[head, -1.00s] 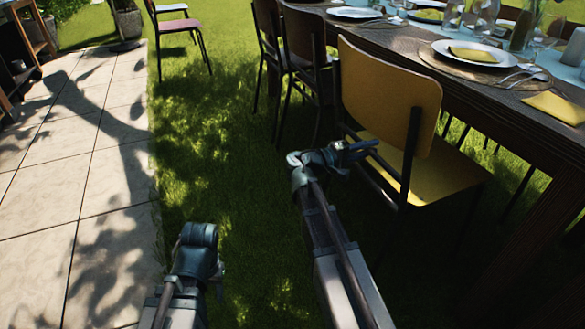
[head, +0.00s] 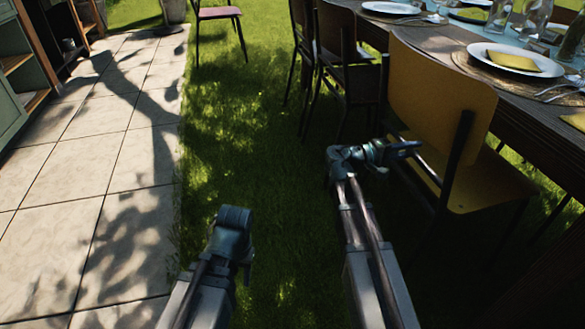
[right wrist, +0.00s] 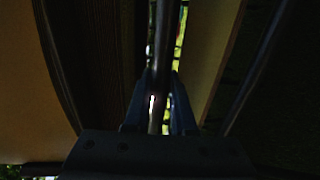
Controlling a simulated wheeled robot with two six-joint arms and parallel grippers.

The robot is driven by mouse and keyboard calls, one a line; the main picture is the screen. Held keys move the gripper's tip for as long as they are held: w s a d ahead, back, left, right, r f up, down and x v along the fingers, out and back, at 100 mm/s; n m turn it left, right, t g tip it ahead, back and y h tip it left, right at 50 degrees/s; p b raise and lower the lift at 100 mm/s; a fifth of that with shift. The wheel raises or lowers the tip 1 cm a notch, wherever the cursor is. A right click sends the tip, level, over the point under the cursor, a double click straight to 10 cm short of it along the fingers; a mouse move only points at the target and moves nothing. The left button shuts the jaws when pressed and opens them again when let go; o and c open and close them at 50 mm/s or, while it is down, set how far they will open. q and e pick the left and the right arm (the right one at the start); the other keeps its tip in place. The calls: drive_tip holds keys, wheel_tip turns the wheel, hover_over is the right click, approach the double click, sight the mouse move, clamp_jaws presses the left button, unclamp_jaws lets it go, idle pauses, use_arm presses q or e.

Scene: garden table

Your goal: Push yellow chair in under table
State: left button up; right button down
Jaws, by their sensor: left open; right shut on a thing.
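The yellow chair (head: 440,90) stands at the near long side of the dark table (head: 508,103) in the head view, its back towards me and its yellow seat (head: 490,180) facing the table. My right gripper (head: 405,149) is at the rear of the chair, below the backrest, shut on a thin dark bar of its frame. In the right wrist view, the bar (right wrist: 158,70) runs between the two fingers, with yellow panels on both sides. My left gripper (head: 246,272) is open and empty over the grass, left of the chair; its fingers are hardly visible.
Dark chairs (head: 343,55) stand left of the yellow chair along the table. A reddish chair (head: 220,13) is farther back on the grass. Stone paving (head: 110,190) and a cabinet (head: 20,75) lie at left. Plates (head: 516,62) and glasses are on the table. Grass between paving and chairs is free.

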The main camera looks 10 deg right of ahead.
drive_tip(key=shift+a, duration=0.1)
drive_tip(key=c, duration=0.6)
unclamp_jaws()
drive_tip(key=shift+c, duration=0.2)
drive_tip(key=a, duration=1.2)
drive_tip(key=shift+s, duration=0.45)
